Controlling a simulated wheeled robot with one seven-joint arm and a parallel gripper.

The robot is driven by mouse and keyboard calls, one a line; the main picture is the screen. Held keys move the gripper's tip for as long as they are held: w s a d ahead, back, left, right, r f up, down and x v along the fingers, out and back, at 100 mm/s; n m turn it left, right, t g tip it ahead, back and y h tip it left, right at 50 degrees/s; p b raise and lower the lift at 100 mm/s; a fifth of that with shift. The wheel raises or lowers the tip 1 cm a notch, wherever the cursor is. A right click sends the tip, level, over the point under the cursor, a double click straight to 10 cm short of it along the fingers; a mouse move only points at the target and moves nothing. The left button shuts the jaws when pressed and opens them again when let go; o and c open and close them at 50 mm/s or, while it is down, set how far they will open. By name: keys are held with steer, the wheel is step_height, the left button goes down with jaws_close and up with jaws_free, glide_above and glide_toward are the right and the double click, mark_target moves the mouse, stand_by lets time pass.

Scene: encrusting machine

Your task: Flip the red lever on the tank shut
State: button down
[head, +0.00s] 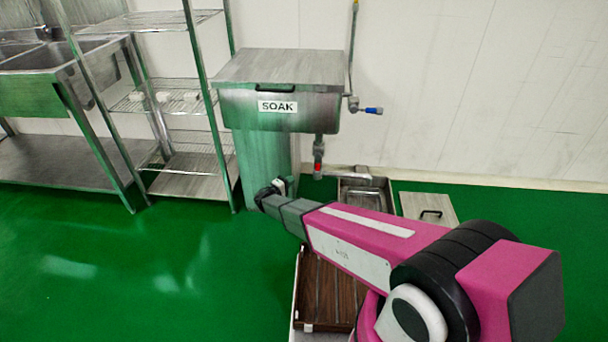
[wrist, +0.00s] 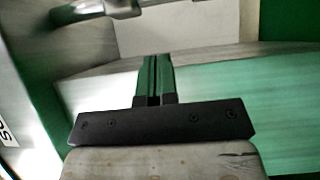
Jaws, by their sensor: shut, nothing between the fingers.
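The steel tank (head: 282,70) labelled SOAK stands against the wall in the head view. A drain pipe (head: 319,145) hangs below its right side. The small red lever (head: 318,167) shows on that pipe, partly as a red patch, so its angle is hard to tell. My gripper (head: 277,185) is in front of the tank's base, left of and a little below the lever in the picture, apart from it. In the wrist view its fingers (wrist: 155,78) are together and empty. A grey metal pipe piece (wrist: 98,10) shows at the top there; no red shows.
A blue-handled valve (head: 373,110) is on the wall pipe right of the tank. A floor drain basin (head: 382,184) lies below the pipe, with a lid (head: 428,208) beside it. A wire shelf (head: 180,102) stands left. A brown slatted crate (head: 325,290) is under my arm.

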mark_target(318, 163)
steer(key=s+d+x, duration=0.1)
steer(key=d+x, duration=0.1)
steer(key=x, duration=1)
steer(key=shift+s+d, duration=0.15)
steer(key=shift+d, duration=0.1)
